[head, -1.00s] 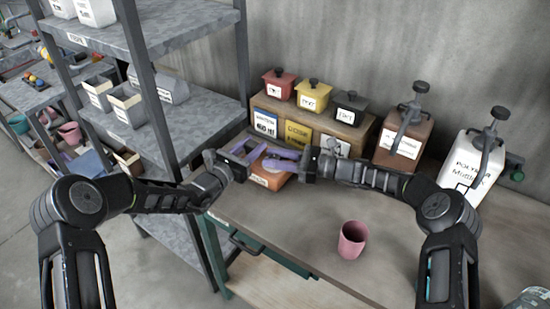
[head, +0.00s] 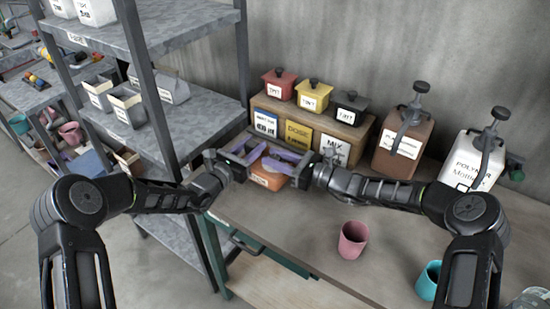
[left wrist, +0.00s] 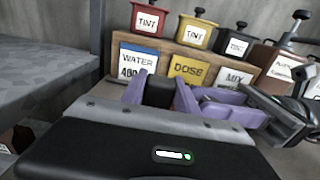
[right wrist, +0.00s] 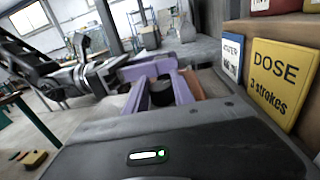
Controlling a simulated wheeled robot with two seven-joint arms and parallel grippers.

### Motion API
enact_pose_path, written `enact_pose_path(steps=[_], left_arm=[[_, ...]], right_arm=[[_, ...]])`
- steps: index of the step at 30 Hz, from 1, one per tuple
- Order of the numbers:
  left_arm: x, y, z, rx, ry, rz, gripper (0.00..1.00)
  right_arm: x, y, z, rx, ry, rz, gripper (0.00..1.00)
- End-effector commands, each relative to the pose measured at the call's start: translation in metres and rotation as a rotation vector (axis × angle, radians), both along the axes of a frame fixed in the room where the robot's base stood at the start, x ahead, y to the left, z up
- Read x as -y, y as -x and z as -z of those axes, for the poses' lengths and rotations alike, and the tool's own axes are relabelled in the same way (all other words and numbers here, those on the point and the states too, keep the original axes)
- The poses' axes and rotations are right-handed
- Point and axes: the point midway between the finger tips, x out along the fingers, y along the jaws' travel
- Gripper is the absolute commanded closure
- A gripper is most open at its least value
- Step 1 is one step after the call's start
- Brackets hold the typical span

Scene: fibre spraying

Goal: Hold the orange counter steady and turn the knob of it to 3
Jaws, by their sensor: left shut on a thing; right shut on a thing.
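The orange counter (head: 267,181), a small box with a white label on its front, sits on the bench at the back left, partly hidden by my grippers. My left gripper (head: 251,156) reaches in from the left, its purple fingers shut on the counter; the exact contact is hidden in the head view. My right gripper (head: 281,163) comes from the right, beside the left one, with purple fingers shut on the black knob (right wrist: 161,93). A dark piece also shows between the left fingers in the left wrist view. The knob's setting cannot be read.
Behind stands a wooden rack (head: 291,119) with red, yellow and black tint pots and signs, one reading "DOSE 3 strokes" (right wrist: 280,80). Pump bottles (head: 402,145) stand right. A pink cup (head: 353,240) and a teal cup (head: 428,281) stand in front. Grey shelving (head: 175,75) is left.

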Motion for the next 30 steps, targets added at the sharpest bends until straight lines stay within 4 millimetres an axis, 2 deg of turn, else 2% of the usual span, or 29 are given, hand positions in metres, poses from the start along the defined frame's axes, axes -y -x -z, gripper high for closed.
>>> enact_pose_path(steps=[6,16,17,24,30], left_arm=[[0.001,0.001,0.0006,-0.001,-0.001,0.003,1.0],[0.001,0.0009,0.0007,0.0,-0.001,0.003,1.0],[0.001,0.0009,0.0007,0.0,-0.001,0.003,1.0],[0.0009,0.0009,0.0008,0.0,-0.001,0.002,1.0],[0.0008,0.0008,0.0008,-0.001,-0.002,0.002,1.0]], right_arm=[[0.0024,-0.0007,-0.0006,-0.004,0.001,0.127,1.0],[0.002,-0.0007,-0.0003,-0.003,0.006,0.141,1.0],[0.002,-0.0007,-0.0004,-0.003,0.006,0.141,0.69],[0.0013,0.0,0.0,-0.003,0.005,0.139,0.5],[0.0008,0.0002,0.0001,-0.004,0.005,0.138,0.48]])
